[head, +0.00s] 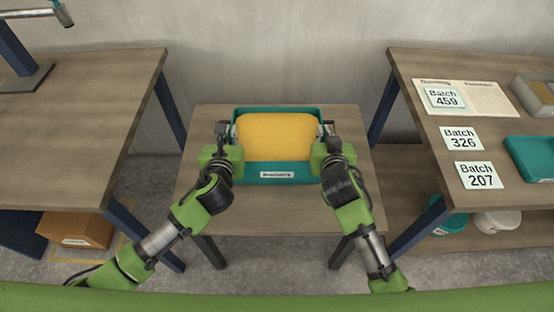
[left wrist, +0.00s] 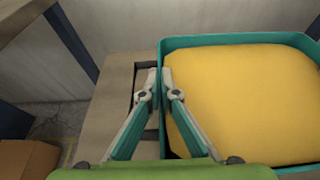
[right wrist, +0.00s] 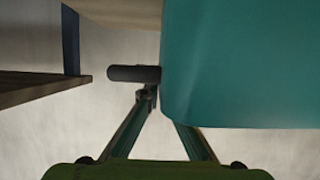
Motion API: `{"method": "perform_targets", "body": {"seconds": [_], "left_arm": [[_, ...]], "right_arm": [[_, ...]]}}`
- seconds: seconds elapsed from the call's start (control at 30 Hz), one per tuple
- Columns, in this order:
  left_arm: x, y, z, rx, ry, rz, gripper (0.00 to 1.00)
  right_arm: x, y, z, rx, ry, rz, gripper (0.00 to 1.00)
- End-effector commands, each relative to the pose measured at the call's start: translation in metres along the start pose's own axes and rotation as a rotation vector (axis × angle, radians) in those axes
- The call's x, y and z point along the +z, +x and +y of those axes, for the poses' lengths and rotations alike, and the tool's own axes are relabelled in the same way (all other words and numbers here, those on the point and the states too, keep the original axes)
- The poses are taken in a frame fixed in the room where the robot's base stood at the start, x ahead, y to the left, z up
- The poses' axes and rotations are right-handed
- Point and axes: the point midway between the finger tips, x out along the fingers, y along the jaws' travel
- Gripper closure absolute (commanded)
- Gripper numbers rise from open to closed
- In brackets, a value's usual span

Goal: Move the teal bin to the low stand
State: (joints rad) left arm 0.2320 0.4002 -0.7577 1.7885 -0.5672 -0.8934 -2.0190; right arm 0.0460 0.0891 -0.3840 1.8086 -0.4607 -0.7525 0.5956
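The teal bin (head: 290,167) is at the low stand (head: 275,212) in the middle of the head view, level, filled by a rounded yellow mass (head: 276,137). A white label is on its front. I cannot tell whether its base touches the stand. My left gripper (head: 229,136) is at the bin's left side; in the left wrist view its fingers (left wrist: 157,88) close on either side of the bin wall (left wrist: 162,60). My right gripper (head: 326,134) is at the right side; in the right wrist view one finger shows outside the bin wall (right wrist: 240,75) and the other is partly hidden behind it.
A table (head: 80,120) stands at left, with a cardboard box (head: 78,229) below it. A right table (head: 420,75) holds batch cards (head: 462,138) and another teal bin (head: 530,158). A plain wall is close behind the stand. The stand's front strip is clear.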

Motion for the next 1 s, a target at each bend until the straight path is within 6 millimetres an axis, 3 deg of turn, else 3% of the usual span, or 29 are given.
{"method": "perform_targets", "body": {"seconds": [0.03,0.1,0.57,1.0], "left_arm": [[0.0,0.002,0.002,0.004,0.001,-0.009,1.0],[-0.002,0.001,0.002,0.005,0.001,0.001,0.8],[-0.002,-0.008,0.001,0.001,0.001,0.001,0.79],[-0.002,-0.094,0.001,0.0,0.0,0.002,0.79]], "right_arm": [[-0.001,0.002,0.001,0.002,0.0,0.011,1.0],[0.001,0.001,0.002,0.004,-0.001,0.0,0.8],[0.001,0.001,0.0,0.001,0.0,0.0,0.79],[0.001,0.001,0.0,0.0,0.0,0.0,0.79]]}}
